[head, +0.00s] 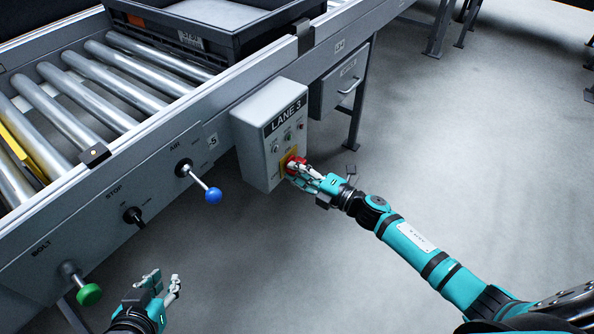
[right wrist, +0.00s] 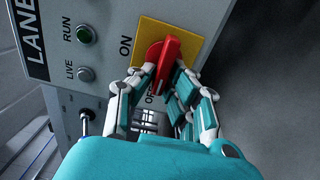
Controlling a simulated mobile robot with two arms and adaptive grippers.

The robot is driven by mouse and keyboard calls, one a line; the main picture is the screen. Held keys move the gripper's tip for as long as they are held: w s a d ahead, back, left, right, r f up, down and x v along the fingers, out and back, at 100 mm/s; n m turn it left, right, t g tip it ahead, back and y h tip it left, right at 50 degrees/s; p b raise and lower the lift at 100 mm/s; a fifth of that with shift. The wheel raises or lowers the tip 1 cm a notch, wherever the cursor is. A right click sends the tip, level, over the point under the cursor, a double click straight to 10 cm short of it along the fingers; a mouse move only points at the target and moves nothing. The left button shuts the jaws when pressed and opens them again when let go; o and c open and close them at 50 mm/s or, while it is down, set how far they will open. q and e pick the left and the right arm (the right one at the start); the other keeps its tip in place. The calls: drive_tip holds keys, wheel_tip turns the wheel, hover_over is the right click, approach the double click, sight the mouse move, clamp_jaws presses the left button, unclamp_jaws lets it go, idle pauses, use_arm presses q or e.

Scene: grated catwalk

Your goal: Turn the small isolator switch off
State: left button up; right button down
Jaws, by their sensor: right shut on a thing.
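The small isolator switch is a red rotary handle (right wrist: 167,56) on a yellow plate (right wrist: 196,38), on the front of the grey LANE 3 box (head: 268,105). In the right wrist view the handle stands roughly upright in the picture, slightly tilted. The ON label lies to its left; a partly hidden label beginning with O lies by its lower end. My right gripper (right wrist: 163,88) is shut on the red handle, fingers on both sides. In the head view the right gripper (head: 297,172) hides much of the handle. My left gripper (head: 160,285) is open and empty at the lower left.
The conveyor side panel carries a blue-knobbed lever (head: 213,194), a black STOP knob (head: 134,215) and a green BOLT knob (head: 89,294). A grey handled box (head: 340,82) hangs right of the LANE 3 box. A dark crate (head: 205,40) sits on the rollers.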

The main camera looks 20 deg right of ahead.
drive_tip(key=c, duration=1.4)
unclamp_jaws()
drive_tip(key=shift+o, duration=0.2)
drive_tip(key=v, duration=1.2)
